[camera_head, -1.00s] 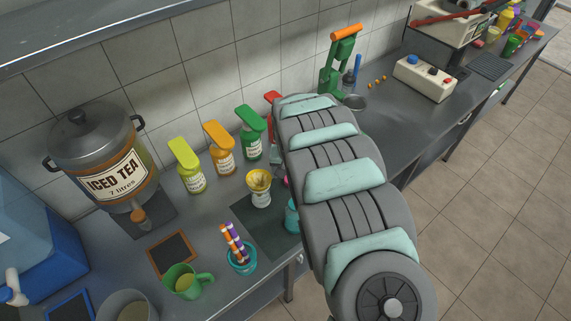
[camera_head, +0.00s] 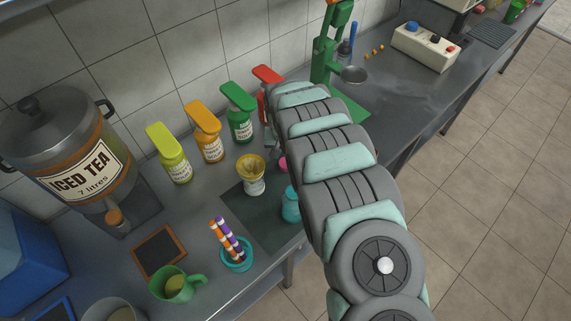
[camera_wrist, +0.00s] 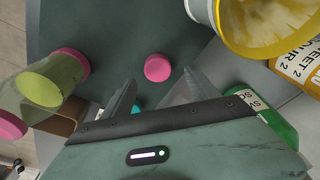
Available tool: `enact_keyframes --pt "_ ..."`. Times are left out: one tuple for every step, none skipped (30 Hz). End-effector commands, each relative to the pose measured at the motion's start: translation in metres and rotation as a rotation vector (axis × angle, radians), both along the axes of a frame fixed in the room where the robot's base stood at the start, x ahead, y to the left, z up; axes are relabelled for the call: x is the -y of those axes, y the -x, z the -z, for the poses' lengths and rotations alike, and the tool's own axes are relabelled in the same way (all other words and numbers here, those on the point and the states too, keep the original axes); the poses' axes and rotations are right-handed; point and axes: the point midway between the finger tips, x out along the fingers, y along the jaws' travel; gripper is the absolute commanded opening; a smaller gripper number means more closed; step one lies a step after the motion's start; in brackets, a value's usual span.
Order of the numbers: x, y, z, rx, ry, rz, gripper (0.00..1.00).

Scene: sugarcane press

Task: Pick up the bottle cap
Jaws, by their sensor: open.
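A round pink bottle cap (camera_wrist: 158,67) lies flat on the dark mat (camera_wrist: 110,28) in the wrist view. In the head view a small part of the pink cap (camera_head: 283,164) shows just left of my arm. My gripper (camera_wrist: 161,84) is open and empty, its two fingers pointing toward the cap. The cap appears just past the fingertips, centred between them, and apart from them.
Sauce bottles (camera_head: 211,145) line the back. A clear container with yellow-green contents (camera_wrist: 48,88) is left in the wrist view. A teal vessel (camera_head: 290,207) stands near the mat's front edge.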

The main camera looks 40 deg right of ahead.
Motion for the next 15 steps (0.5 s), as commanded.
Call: enact_keyframes --pt "0.0 0.001 0.006 -0.001 -0.001 0.0 0.69" --pt "0.001 0.002 0.01 -0.003 -0.003 0.0 0.69" --pt "0.001 0.003 0.016 -0.003 -0.004 0.0 0.69" --pt "0.001 0.003 0.02 -0.004 -0.004 0.0 0.69" --pt "0.002 0.003 0.024 -0.003 -0.004 0.0 0.69" --pt "0.003 0.002 0.028 0.0 -0.003 0.001 0.69" --pt "0.003 0.001 0.031 0.001 -0.001 0.0 0.69" --pt "0.003 0.0 0.035 0.001 -0.001 -0.001 0.69" --pt "0.003 0.0 0.04 0.001 -0.003 0.0 0.69" --pt "0.004 0.0 0.043 0.001 -0.004 0.001 0.69" --pt "0.004 0.0 0.044 0.002 -0.003 0.001 0.69" --pt "0.005 -0.001 0.045 0.002 -0.001 0.001 0.69" --pt "0.006 -0.001 0.046 0.002 0.0 0.001 0.69" --pt "0.006 -0.001 0.046 0.002 0.0 0.001 0.69" --pt "0.006 -0.001 0.047 0.001 0.001 0.001 0.69"
